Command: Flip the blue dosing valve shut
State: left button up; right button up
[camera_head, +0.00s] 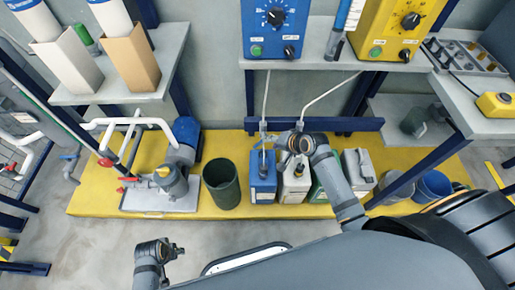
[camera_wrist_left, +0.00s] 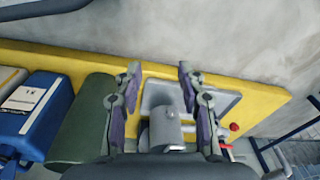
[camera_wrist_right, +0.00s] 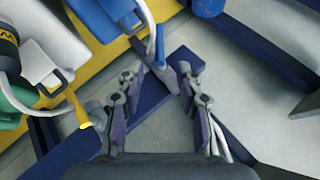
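The blue dosing valve shows in the right wrist view as a slim blue lever (camera_wrist_right: 160,46) on a grey body beside a pale hose, near a navy rail. My right gripper (camera_wrist_right: 160,69) is open. The lever appears between its fingertips, and I cannot tell whether they touch it. In the head view my right gripper (camera_head: 293,143) is above the canisters and hides part of the hose area; the blue lever is not clear there. My left gripper (camera_head: 176,248) hangs low at the front left. In the left wrist view it (camera_wrist_left: 156,68) is open and empty.
A yellow lever (camera_wrist_right: 76,107) sits on the neighbouring hose. A blue canister (camera_head: 262,183) and a white canister (camera_head: 293,187) stand on the yellow platform (camera_head: 100,195). A dark green bin (camera_head: 221,184) and a grey pump (camera_head: 171,181) are further left. Blue and yellow control boxes (camera_head: 276,25) (camera_head: 394,28) are above.

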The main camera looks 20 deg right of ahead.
aim_at(262, 142)
jog(key=b+x, duration=0.4)
jog(key=x, duration=0.5)
jog(key=shift+s+f, duration=0.1)
jog(key=shift+f, duration=0.15)
jog(key=shift+w+a+f, duration=0.2)
jog(key=shift+w+f, duration=0.1)
jog(key=shift+w, duration=0.05)
pick_arm(q)
notch_tip(262, 142, up, 10)
jog(key=d, duration=0.2)
jog(key=shift+d+h, duration=0.4)
jog(key=shift+w, duration=0.1)
jog(key=shift+f, duration=0.1)
pick_arm(e)
grip_shut()
